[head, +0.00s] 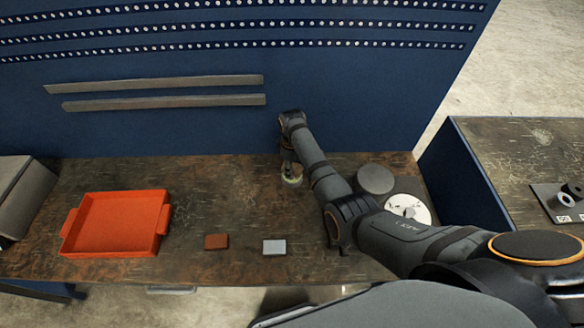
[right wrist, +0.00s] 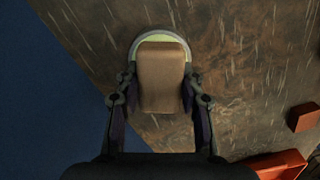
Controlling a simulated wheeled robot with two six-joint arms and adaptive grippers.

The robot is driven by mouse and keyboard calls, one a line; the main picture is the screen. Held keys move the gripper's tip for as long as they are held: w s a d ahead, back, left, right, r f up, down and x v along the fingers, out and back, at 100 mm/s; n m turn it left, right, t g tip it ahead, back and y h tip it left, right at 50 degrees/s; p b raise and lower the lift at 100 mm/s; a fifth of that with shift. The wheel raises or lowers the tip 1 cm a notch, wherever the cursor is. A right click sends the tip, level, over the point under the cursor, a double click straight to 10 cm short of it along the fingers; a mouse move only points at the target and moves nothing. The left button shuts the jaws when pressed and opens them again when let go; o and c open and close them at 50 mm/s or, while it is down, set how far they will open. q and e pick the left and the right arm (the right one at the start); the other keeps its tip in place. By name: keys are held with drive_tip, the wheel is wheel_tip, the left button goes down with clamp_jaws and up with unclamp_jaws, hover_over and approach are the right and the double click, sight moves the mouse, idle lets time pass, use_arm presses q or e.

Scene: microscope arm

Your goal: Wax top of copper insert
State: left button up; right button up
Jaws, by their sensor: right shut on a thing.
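My right gripper (head: 290,167) points down at the back of the wooden table, near the blue wall. In the right wrist view its fingers (right wrist: 160,97) are shut on a tan block-shaped piece (right wrist: 161,82). A round piece with a pale green-yellow rim (right wrist: 150,36) shows just beyond the block; in the head view this pale round piece (head: 291,181) is under the gripper. I cannot tell whether the two are joined or which is the copper insert. A red-brown block (head: 216,241) and a light grey block (head: 274,247) lie apart at the front. My left gripper is out of view.
An orange-red tray (head: 113,251) stands empty at the left. A grey disc (head: 375,179) and a white disc (head: 407,208) lie to the right, near my right arm. The blue wall (head: 200,130) closes the back. The table between tray and gripper is clear.

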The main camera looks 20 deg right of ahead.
drive_tip(key=shift+f+b, duration=0.3)
drive_tip(key=shift+f, duration=0.15)
idle(0.3)
drive_tip(key=shift+f, duration=0.1)
idle(1.4)
drive_tip(key=shift+p, duration=0.3)
wheel_tip(320, 180, up, 7)
drive_tip(key=p, duration=0.7)
